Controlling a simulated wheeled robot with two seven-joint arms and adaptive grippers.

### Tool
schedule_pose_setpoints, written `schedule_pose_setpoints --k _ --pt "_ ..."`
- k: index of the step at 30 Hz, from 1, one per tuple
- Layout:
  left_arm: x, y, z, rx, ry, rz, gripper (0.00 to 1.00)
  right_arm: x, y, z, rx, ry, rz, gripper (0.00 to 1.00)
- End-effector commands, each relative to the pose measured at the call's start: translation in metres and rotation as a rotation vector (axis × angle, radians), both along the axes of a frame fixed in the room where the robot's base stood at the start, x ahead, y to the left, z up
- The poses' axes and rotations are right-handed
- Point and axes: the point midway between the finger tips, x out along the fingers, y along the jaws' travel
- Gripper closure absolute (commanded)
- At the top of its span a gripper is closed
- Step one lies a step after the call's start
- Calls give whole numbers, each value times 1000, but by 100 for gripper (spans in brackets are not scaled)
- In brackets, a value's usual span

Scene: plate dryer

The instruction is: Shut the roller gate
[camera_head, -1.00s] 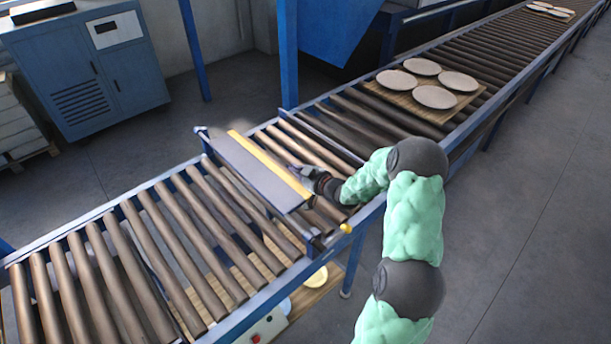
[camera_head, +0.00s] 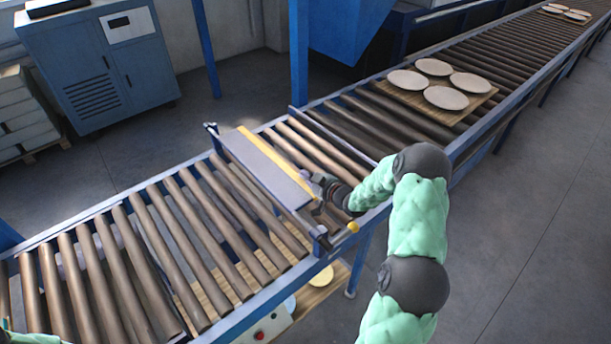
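The roller gate (camera_head: 265,172) is a grey panel with a yellow edge, lying across the roller conveyor at a slant. My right gripper (camera_head: 308,182) is dark and small, at the near end of the gate's yellow edge, on the side towards the plates. It looks very close to that edge or touching it; I cannot tell which. Its fingers are too small and dark to show whether they are open or shut. My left gripper is out of view; only a bit of green arm shows in the bottom left corner.
The near conveyor rollers (camera_head: 190,235) are empty. A wooden board (camera_head: 440,112) with several plates lies on the far rollers. A blue post (camera_head: 299,60) stands behind the conveyor. A yellow knob (camera_head: 353,227) sits on the near rail. A blue cabinet (camera_head: 90,70) stands at the back left.

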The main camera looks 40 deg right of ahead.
Motion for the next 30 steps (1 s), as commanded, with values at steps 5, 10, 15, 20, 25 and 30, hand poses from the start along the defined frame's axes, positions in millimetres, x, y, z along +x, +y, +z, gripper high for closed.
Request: schedule_pose_setpoints --k 5,10,15,20,25,30 --pt "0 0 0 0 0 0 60 0 -1 -3 24 2 -1 100" --pt "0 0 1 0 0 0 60 0 -1 -7 52 6 -1 100" --pt "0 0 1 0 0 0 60 0 -2 -13 91 10 0 100" --pt "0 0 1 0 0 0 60 -1 -3 -22 162 18 0 100" --pt "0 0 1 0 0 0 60 -1 -4 -38 289 28 0 100" --pt "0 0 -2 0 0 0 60 -1 -1 -58 450 40 0 100"
